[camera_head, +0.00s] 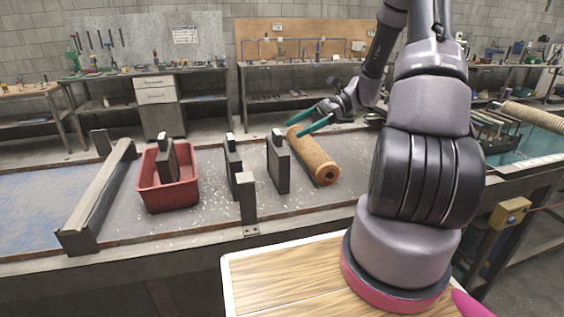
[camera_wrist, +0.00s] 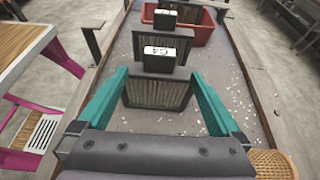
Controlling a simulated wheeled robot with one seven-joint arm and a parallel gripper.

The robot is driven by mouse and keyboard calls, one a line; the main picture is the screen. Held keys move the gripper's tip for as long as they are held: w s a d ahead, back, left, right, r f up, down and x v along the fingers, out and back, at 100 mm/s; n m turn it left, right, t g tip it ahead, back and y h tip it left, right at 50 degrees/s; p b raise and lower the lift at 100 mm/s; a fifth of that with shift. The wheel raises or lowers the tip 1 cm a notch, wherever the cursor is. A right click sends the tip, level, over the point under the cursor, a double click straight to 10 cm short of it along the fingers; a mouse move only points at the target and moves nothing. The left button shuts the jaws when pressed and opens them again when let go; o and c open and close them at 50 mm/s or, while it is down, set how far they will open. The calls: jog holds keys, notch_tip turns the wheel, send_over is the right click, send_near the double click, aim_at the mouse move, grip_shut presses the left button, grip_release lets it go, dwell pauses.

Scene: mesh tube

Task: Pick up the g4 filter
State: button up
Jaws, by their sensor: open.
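The g4 filter (camera_head: 278,168) is a dark upright panel with a top handle, standing on the grey worktop left of the tan mesh tube. In the wrist view it is the nearest panel (camera_wrist: 157,92), with a white "G4" label on its handle. My gripper (camera_head: 297,127) is open, its teal fingers pointing left toward the filter's top. In the wrist view the gripper (camera_wrist: 159,74) has one finger on each side of the panel. I see no grip, and cannot tell how deep the panel sits between the fingers.
A tan mesh tube (camera_head: 314,157) lies close to the right of the g4 filter. A second dark panel (camera_head: 233,165) stands to the left. A red bin (camera_head: 168,192) holds another panel. A grey metal bracket (camera_head: 247,200) rises at the front edge. A long rail (camera_head: 98,198) lies farther left.

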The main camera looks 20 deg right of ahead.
aim_at(274, 140)
jog(key=shift+x, duration=5.4)
grip_shut()
